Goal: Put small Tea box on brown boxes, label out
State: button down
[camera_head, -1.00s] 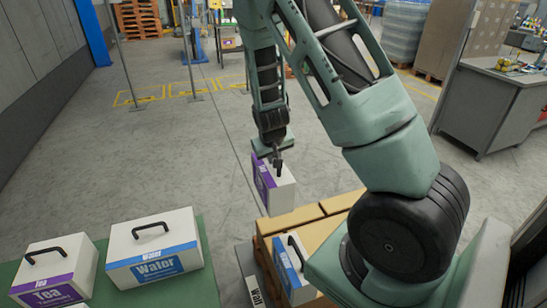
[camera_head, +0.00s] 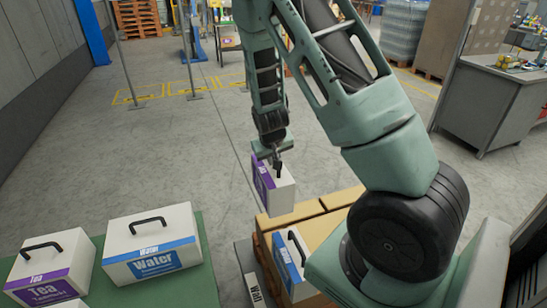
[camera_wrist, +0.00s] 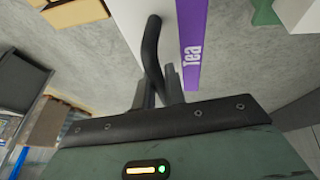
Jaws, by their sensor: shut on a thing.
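A white Tea box (camera_head: 280,192) with a purple label band hangs from my gripper (camera_head: 278,164) by its black handle. Its purple label faces left in the head view. In the wrist view, my gripper (camera_wrist: 160,95) is shut on the black handle, beside the purple strip reading Tea (camera_wrist: 190,50). The brown boxes (camera_head: 312,231) are stacked on a pallet below the held box, which looks to be above their far edge; the exact gap is hard to tell. My arm hides part of the stack.
A white Water box (camera_head: 290,258) with its blue label facing left stands on the near part of the brown boxes. On the green table (camera_head: 196,290) at left are another Tea box (camera_head: 48,268) and a larger Water box (camera_head: 152,240). Open floor lies beyond.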

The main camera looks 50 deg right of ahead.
aim_at(272, 182)
jog(key=shift+f+b, duration=6.4)
jog(key=shift+f, duration=2.15)
jog(key=shift+f+b, duration=0.3)
jog(key=shift+f, duration=0.1)
jog(key=c, duration=1.4)
grip_release()
jog(key=shift+o, duration=0.2)
jog(key=shift+r, duration=0.1)
jog(key=p+v, duration=0.4)
jog(key=v, duration=1.3)
jog(key=shift+a+r, duration=0.15)
